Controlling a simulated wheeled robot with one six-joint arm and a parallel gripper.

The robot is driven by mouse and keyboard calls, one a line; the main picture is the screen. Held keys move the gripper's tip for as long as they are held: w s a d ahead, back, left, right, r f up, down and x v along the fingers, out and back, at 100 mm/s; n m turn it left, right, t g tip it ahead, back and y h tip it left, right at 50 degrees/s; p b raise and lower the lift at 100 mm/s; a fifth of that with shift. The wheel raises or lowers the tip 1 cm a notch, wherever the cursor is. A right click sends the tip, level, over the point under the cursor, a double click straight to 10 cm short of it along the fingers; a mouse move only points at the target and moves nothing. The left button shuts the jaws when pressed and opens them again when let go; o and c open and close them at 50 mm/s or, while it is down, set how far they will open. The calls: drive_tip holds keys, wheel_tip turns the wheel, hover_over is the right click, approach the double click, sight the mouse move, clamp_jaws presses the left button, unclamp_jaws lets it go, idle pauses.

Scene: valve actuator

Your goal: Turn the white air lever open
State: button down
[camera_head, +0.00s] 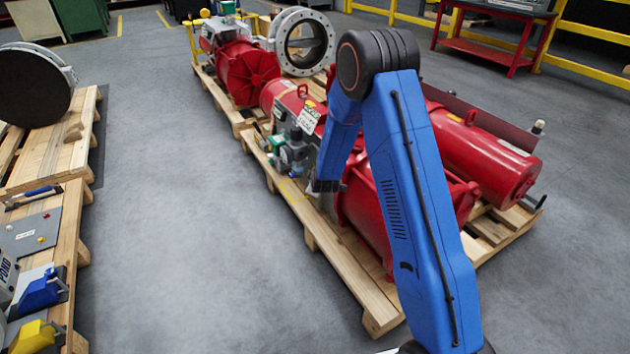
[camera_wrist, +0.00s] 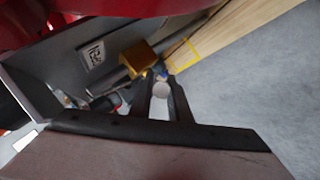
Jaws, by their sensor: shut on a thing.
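My gripper (camera_wrist: 163,100) shows in the wrist view with its two dark fingers close together. A pale, rounded piece, which I take for the white air lever (camera_wrist: 161,90), sits between the fingers, and they are shut on it. A brass-coloured block (camera_wrist: 137,57) lies just beyond the fingertips, with a small blue part beside it. In the head view my blue arm reaches down to the near side of the red actuator (camera_head: 370,200) on the pallet. The fingers and the lever cannot be made out there. How far the lever is turned cannot be told.
A wooden pallet (camera_head: 345,268) carries the actuator. Green and grey fittings (camera_head: 290,150) stand left of my wrist. A grey plate (camera_wrist: 60,65) is close to the fingers in the wrist view. Another pallet (camera_head: 65,215) with valve parts is at the left. Grey floor between is clear.

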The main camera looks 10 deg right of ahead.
drive_tip(key=c, duration=1.7)
unclamp_jaws()
drive_tip(key=shift+o, duration=0.2)
drive_tip(key=shift+r, duration=0.1)
drive_tip(key=v, duration=1.7)
drive_tip(key=shift+s, duration=0.1)
